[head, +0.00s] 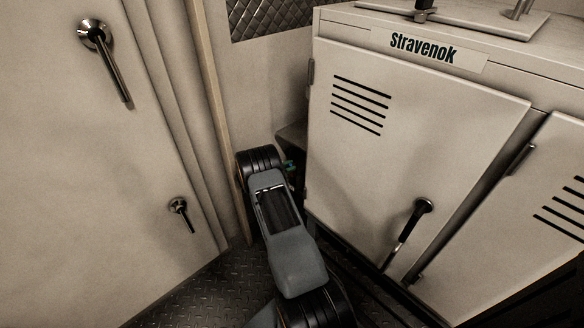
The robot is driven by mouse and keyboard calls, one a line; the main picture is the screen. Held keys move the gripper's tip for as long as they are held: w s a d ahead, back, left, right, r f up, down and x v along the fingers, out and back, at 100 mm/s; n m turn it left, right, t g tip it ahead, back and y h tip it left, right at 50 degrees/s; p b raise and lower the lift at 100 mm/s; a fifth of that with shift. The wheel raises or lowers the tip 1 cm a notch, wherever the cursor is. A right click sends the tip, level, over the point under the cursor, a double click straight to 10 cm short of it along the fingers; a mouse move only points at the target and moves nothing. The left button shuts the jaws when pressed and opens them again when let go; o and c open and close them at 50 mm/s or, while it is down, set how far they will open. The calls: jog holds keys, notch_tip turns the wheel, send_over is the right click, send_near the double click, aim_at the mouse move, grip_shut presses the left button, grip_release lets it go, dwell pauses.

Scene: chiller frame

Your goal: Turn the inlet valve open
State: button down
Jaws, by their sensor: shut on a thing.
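My arm reaches from the bottom of the head view into the narrow gap between the left panel and the cabinet. My gripper cannot be made out; the arm's far joint and the cabinet side hide that spot. A small teal-green part (289,166) shows just right of the far joint, in the shadowed gap. I cannot tell whether it belongs to the inlet valve. No other part that could be the inlet valve is clear in this view, and what the gripper touches is hidden.
A beige cabinet labelled Stravenok (428,48) stands on the right, with a black door handle (408,232). A beige panel (70,160) with two lever handles stands on the left. Tread-plate floor (200,292) shows below. The gap around my arm is tight.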

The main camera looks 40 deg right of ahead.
jog(key=shift+f, duration=0.1)
jog(key=c, duration=1.1)
grip_release()
jog(key=shift+a, duration=0.1)
jog(key=shift+w+a+r+p, duration=0.1)
jog(key=shift+w+a+p, duration=0.15)
jog(key=shift+a, duration=0.95)
jog(key=shift+w+a+r+p, duration=0.2)
jog(key=shift+a+p, duration=0.15)
jog(key=shift+a, duration=0.85)
jog(key=shift+w+a+r+p, duration=0.1)
jog(key=shift+w+a+p, duration=0.15)
jog(key=shift+a, duration=0.95)
jog(key=shift+c, duration=0.6)
